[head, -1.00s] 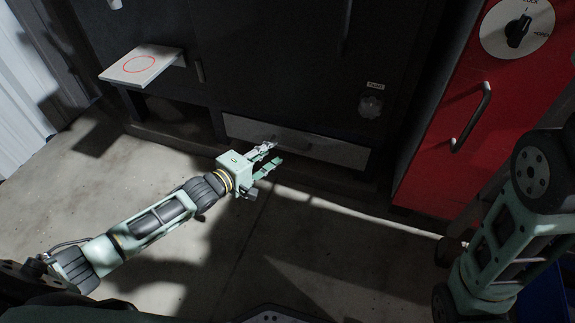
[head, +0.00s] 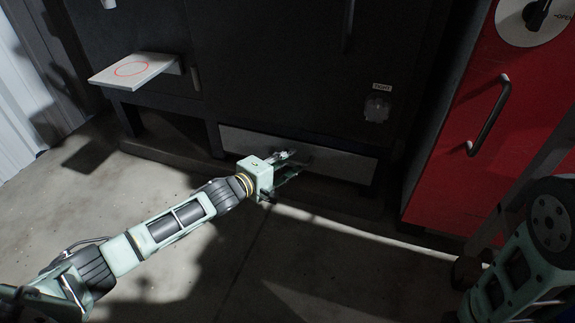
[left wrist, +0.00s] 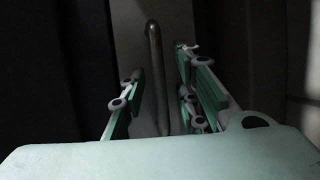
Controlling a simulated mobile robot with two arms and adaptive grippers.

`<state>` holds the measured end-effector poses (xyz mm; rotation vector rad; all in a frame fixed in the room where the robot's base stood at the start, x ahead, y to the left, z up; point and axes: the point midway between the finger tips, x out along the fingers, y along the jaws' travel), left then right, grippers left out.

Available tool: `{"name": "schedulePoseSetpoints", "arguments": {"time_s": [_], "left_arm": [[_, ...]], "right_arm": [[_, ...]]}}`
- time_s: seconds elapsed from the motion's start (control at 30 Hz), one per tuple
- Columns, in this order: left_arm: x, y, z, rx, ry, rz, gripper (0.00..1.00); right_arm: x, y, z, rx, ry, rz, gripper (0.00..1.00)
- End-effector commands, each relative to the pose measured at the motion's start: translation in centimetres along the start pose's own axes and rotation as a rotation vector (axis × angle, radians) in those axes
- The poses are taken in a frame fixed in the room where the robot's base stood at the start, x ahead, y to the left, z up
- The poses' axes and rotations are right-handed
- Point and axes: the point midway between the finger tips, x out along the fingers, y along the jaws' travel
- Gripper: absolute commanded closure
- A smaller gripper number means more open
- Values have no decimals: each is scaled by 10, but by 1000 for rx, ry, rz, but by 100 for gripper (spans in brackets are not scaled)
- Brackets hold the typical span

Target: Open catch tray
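The catch tray (head: 345,166) is a pale grey drawer front low in the dark machine, and it looks closed. My left gripper (head: 296,162) is at the middle of the tray front, with its fingers reaching toward it. In the left wrist view, the tray's bar handle (left wrist: 154,70) stands between the two green fingers of the left gripper (left wrist: 158,88). The fingers are spread, with gaps visible beside the bar. My right arm shows at the right edge of the head view, but its gripper is not seen.
A white shelf with a red circle (head: 131,69) juts out at upper left. A red cabinet door (head: 455,150) with a dark handle (head: 489,115) and a rotary knob (head: 538,15) stands at right. The concrete floor (head: 255,285) before the tray is clear.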

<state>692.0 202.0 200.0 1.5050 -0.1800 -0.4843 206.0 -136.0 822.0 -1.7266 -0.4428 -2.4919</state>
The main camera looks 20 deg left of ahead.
Motion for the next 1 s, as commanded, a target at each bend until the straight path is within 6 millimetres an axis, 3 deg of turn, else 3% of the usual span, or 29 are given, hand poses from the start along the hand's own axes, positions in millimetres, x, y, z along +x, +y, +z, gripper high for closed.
{"name": "schedulePoseSetpoints", "arguments": {"time_s": [0.23,0.57,1.0], "left_arm": [[1,0,0,-1,0,-1,71],[1,0,0,-1,0,0,99],[1,0,0,-3,0,0,100]], "right_arm": [[0,0,0,0,0,0,60],[0,0,0,0,1,0,60],[0,0,0,0,0,0,60]]}}
